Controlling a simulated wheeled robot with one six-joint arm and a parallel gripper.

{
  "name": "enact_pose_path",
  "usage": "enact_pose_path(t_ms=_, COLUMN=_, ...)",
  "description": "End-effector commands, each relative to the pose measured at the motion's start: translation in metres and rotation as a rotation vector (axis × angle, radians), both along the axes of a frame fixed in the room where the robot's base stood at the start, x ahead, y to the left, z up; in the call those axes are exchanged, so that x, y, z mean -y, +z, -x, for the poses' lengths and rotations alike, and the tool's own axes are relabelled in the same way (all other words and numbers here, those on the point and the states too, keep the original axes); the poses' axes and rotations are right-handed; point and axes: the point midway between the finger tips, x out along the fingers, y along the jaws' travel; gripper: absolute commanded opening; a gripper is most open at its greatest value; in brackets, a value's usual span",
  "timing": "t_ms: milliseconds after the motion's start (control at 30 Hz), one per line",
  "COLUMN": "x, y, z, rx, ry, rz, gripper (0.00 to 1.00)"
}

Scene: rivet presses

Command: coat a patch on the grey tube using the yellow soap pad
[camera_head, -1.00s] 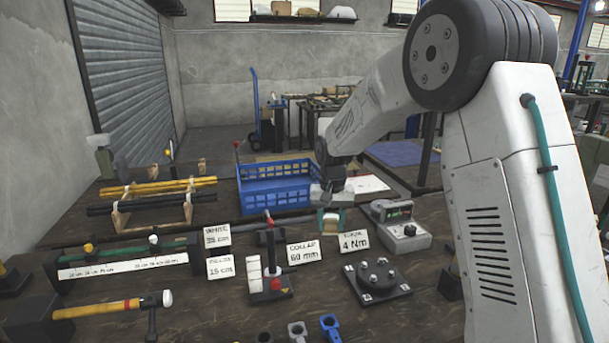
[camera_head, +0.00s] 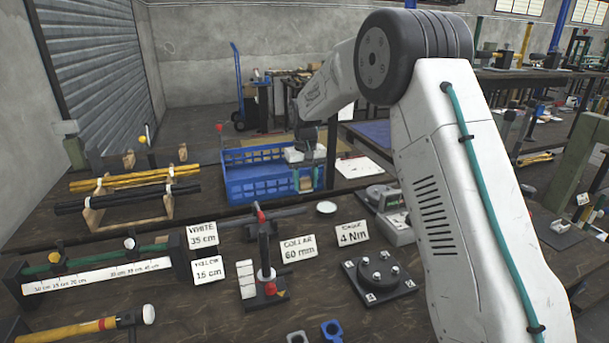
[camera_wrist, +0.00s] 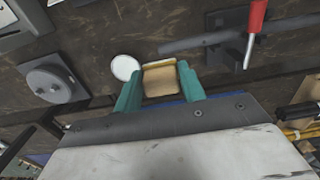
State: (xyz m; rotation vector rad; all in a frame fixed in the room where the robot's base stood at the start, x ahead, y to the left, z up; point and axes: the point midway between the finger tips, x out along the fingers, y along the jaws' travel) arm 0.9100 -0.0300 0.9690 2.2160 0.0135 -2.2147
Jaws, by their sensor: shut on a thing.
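My gripper (camera_head: 305,184) is shut on a pad, held in the air in front of the blue crate. In the wrist view the teal fingers (camera_wrist: 160,88) grip the tan-yellow soap pad (camera_wrist: 160,80) between them. A dark grey tube (camera_head: 288,212) lies roughly level across the middle of the bench, behind a red-tipped stand. It also shows in the wrist view (camera_wrist: 205,41), beyond the pad and to its right. The pad is apart from the tube. A round white dish (camera_head: 326,207) sits on the bench below and right of my gripper; it also shows left of the pad in the wrist view (camera_wrist: 125,67).
The stand (camera_head: 265,255) rises in front of the tube. The blue crate (camera_head: 250,188) is behind. A grey box with a dial (camera_head: 395,228) and a black studded plate (camera_head: 379,279) stand right. Yellow and black rods (camera_head: 130,180) rest on a left rack. Label cards stand between.

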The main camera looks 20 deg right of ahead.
Motion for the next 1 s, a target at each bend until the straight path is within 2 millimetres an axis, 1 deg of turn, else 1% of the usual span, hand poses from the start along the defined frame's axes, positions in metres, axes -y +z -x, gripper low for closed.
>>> enact_pose_path(t_ms=200, x=-0.002, y=-0.021, z=0.001, rx=-0.003, ry=0.002, rz=0.000, gripper=0.22)
enact_pose_path(t_ms=533, x=-0.004, y=-0.051, z=0.000, rx=-0.002, ry=0.003, rz=0.000, gripper=0.22)
enact_pose_path(t_ms=600, x=-0.005, y=-0.064, z=0.001, rx=-0.004, ry=0.003, rz=0.000, gripper=0.22)
enact_pose_path(t_ms=867, x=-0.021, y=-0.074, z=0.001, rx=-0.002, ry=-0.006, rz=0.000, gripper=0.22)
enact_pose_path(t_ms=1000, x=-0.029, y=-0.071, z=0.001, rx=-0.001, ry=-0.011, rz=0.000, gripper=0.22)
